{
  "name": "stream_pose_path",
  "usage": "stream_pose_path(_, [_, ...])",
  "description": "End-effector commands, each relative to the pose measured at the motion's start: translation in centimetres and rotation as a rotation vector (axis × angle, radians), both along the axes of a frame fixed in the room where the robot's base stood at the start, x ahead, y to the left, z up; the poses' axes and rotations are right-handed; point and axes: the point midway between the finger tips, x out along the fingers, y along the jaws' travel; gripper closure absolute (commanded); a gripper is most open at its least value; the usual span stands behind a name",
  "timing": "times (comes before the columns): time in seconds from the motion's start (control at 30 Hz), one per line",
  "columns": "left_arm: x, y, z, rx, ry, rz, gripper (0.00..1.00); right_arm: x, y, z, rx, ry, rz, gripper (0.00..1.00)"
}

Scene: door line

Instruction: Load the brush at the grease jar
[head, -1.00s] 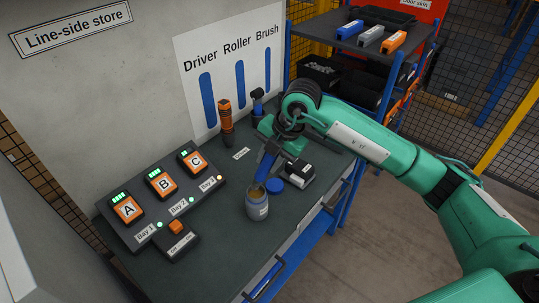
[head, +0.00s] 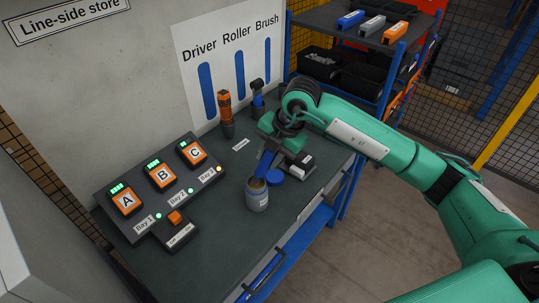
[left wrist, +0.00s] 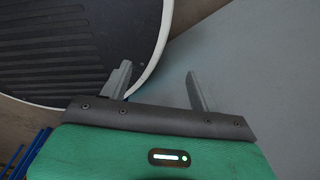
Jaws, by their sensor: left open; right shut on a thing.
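The grease jar (head: 257,199) is a grey-blue open pot with a pale label, upright on the dark bench top. Its blue lid (head: 275,178) lies beside it, just behind and to the right. My right gripper (head: 268,153) is above the jar, shut on the blue brush (head: 263,165). The brush slants down to the jar's mouth. Its bristle end is hidden at the rim, so I cannot tell how deep it is. My left gripper (left wrist: 158,75) shows in the left wrist view, open and empty, away from the bench.
An orange driver (head: 226,112) and a dark blue roller (head: 258,98) stand behind. A sloped console (head: 150,210) with orange units A, B and C is to the left. A small black-and-white box (head: 302,163) sits right of the lid. The front bench top is clear.

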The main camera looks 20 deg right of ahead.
Motion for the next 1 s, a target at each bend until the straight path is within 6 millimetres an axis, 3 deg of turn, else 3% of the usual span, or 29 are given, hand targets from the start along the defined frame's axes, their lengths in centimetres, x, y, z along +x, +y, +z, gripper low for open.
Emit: stream_pose_path(1.0, [0.0,0.0,-0.8,0.000,0.000,0.000,0.38,0.0,0.0,-1.0,0.000,0.000,0.000,0.94])
